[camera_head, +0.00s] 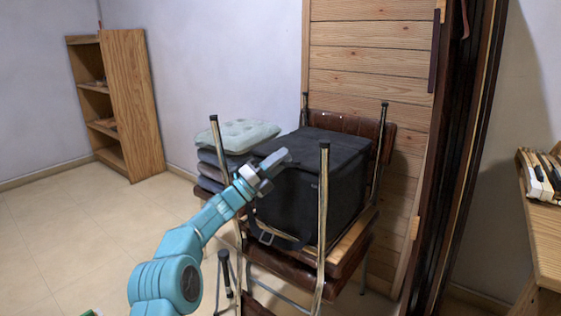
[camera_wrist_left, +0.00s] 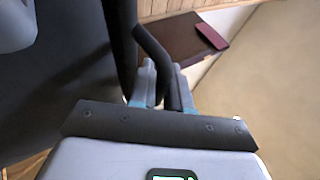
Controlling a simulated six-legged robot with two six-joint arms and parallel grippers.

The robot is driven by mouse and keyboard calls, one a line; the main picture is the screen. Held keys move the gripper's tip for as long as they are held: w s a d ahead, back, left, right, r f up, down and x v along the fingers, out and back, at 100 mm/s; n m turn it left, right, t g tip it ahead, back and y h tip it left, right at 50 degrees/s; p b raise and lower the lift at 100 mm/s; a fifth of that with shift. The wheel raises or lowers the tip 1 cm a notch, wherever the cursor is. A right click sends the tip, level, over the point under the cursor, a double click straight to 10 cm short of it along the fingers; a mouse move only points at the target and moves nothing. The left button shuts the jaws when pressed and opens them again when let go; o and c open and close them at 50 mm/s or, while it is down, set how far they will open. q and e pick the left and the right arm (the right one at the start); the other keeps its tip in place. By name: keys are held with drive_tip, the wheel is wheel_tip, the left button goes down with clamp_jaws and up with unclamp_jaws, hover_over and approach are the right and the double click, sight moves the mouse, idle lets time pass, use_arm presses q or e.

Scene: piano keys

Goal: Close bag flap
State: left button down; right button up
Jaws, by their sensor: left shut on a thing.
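A black box-shaped bag (camera_head: 318,195) sits on an upturned chair that rests on another chair. Its flap (camera_head: 320,146) lies over the top and looks nearly flat. The dark bag side (camera_wrist_left: 65,75) fills the left of that view. My right gripper is not in view.
Chair legs (camera_head: 323,215) stand up around the bag, one close to the right of my gripper. Folded cushions (camera_head: 235,135) are stacked to the left. A wooden bookcase (camera_head: 130,105) stands at the back left. Tiled floor (camera_head: 65,235) is open on the left.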

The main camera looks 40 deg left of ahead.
use_arm(q)
drive_tip(key=shift+s+a+r, duration=0.2)
drive_tip(key=shift+a+r, duration=0.05)
drive_tip(key=shift+r, duration=0.05)
drive_tip(key=c, duration=1.4)
unclamp_jaws()
drive_tip(key=shift+s+r, duration=0.1)
drive_tip(key=shift+s, duration=0.1)
drive_tip(key=shift+c, duration=0.2)
drive_tip(key=shift+w+d+f, duration=0.15)
drive_tip(key=shift+f, duration=0.05)
drive_tip(key=p+v, duration=0.1)
drive_tip(key=v, duration=1.5)
drive_tip(key=shift+f+p, duration=0.25)
drive_tip(key=shift+p, duration=0.05)
